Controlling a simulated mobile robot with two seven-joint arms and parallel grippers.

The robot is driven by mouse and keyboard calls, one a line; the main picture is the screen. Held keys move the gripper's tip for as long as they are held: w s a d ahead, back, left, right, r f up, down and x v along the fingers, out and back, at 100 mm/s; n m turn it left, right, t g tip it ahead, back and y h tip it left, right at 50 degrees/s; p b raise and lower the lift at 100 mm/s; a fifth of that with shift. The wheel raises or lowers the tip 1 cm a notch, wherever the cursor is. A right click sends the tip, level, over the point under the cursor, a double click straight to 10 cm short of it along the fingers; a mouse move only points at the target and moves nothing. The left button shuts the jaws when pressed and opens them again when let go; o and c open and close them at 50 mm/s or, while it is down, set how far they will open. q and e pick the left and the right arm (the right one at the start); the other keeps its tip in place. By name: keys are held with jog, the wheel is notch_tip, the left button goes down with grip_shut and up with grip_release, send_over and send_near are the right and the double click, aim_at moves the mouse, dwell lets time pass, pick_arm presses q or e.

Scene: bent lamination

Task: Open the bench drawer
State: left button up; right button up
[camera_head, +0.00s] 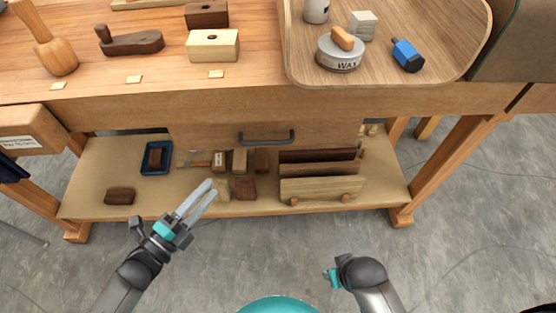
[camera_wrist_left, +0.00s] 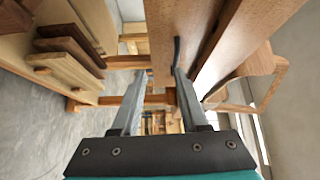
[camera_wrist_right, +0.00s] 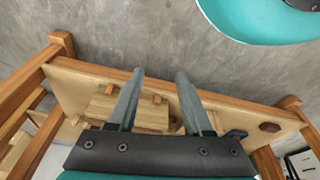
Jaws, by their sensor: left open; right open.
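The wooden bench drawer (camera_head: 215,136) sits under the bench top, with no open interior showing. Its dark bar handle (camera_head: 266,137) is on the front, near the middle. My left gripper (camera_head: 208,188) is open and empty, in front of the bench and below left of the handle in the head view. In the left wrist view the handle (camera_wrist_left: 177,50) shows as a dark bar beyond the right fingertip, apart from what I can see. My right gripper (camera_wrist_right: 158,75) is open and empty, low before the bench; its fingers are hardly visible in the head view.
The lower shelf (camera_head: 95,185) holds wood blocks, a blue tray (camera_head: 157,158) and planks (camera_head: 320,188). A wax tin (camera_head: 340,53), a blue tool (camera_head: 407,55) and a mallet (camera_head: 55,45) are on top. A wooden box (camera_head: 30,130) juts out at left. Floor in front is clear.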

pick_arm(q)
jog(key=w+d+r+m+h+b, duration=0.2)
jog(key=w+d+r+m+b, duration=0.1)
jog(key=w+d, duration=0.6)
jog(key=shift+w+d+r+m+g+h+b, duration=0.35)
jog(key=shift+d+b, duration=0.2)
jog(key=shift+d, duration=1.3)
pick_arm(e)
notch_tip(320, 180, up, 6)
jog(key=w+t, duration=0.1)
jog(key=w, duration=0.1)
jog(key=shift+w+a, duration=0.2)
jog(key=shift+w, duration=0.15)
pick_arm(q)
jog(key=shift+c, duration=0.4)
grip_shut()
